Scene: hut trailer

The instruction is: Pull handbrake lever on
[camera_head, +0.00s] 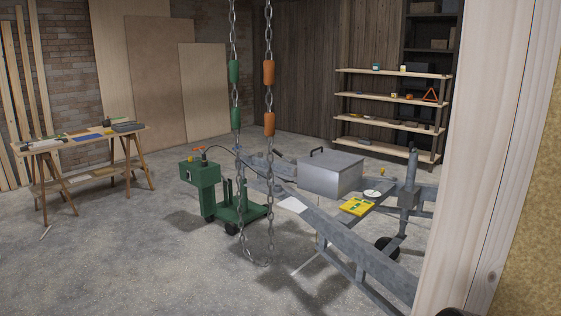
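The grey metal trailer frame (345,236) stands on the concrete floor right of centre, with its drawbar parts running back toward the left. An upright grey jockey post (410,175) rises on its right, with a dark wheel (387,247) low beside the frame. Small grey fittings (265,175) sit at the frame's far left end, behind the hanging chain. I cannot clearly make out which part is the handbrake lever, or its position.
A chain loop (270,190) with green and orange sleeves hangs in front. A green wheeled machine (200,173) stands left of the frame. A grey lidded box (331,172) is behind it. A pale wooden post (490,160) blocks the right. Floor at left front is clear.

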